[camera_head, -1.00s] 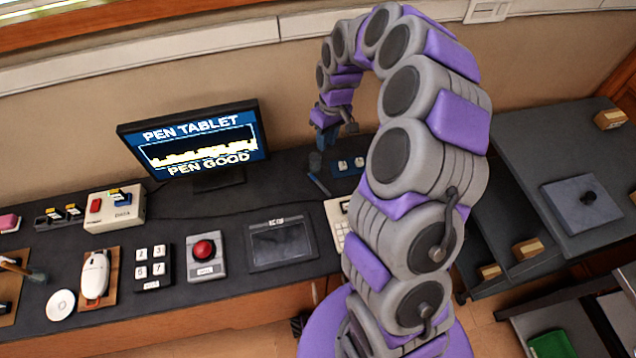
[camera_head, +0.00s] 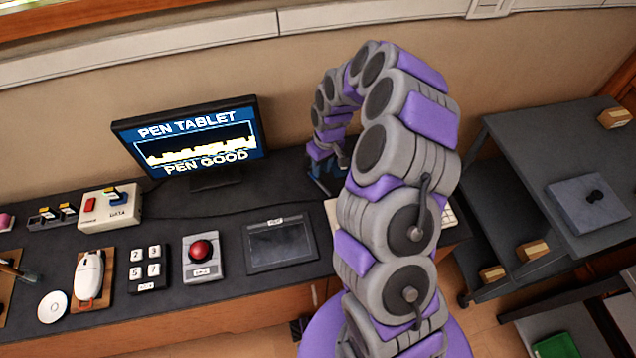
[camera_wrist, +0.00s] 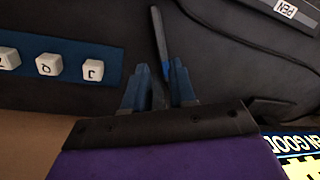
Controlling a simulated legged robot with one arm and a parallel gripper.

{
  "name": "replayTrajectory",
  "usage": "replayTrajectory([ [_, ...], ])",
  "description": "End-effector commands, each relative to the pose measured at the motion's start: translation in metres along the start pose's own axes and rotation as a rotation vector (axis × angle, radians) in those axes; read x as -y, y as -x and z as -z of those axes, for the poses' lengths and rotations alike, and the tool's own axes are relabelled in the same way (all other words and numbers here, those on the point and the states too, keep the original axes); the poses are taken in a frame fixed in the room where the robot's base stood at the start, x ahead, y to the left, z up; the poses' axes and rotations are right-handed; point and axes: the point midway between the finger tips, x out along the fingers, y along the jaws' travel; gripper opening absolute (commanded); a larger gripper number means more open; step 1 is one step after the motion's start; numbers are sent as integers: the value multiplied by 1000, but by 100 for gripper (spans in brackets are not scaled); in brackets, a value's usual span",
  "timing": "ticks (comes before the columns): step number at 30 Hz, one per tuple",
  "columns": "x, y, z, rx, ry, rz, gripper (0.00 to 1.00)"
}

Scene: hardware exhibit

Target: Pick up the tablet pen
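The tablet pen (camera_wrist: 160,38), thin and dark with a blue part, lies on the dark desk in the wrist view. Its near end is between the two blue fingers of my gripper (camera_wrist: 160,85). The fingers are apart, with a visible gap on at least one side of the pen; I cannot tell whether either touches it. In the head view my gripper (camera_head: 322,183) is low over the desk, right of the monitor, partly behind my arm, and the pen cannot be made out. The drawing tablet (camera_head: 282,246) lies in front and to the left.
A monitor (camera_head: 190,145) reading "PEN TABLET" and "PEN GOOD" stands left of my gripper. White letter keycaps (camera_wrist: 48,64) sit on a blue board beside the fingers. A red button box (camera_head: 203,255) is left of the tablet. The wall is close behind.

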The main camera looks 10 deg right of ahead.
Motion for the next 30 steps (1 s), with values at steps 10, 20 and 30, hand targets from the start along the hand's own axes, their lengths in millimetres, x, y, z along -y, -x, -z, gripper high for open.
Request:
replayTrajectory([
  [10,3,-45,1,2,0,2,25],
  [20,3,-48,2,0,0,0,19],
  [30,3,-48,2,0,0,0,0],
])
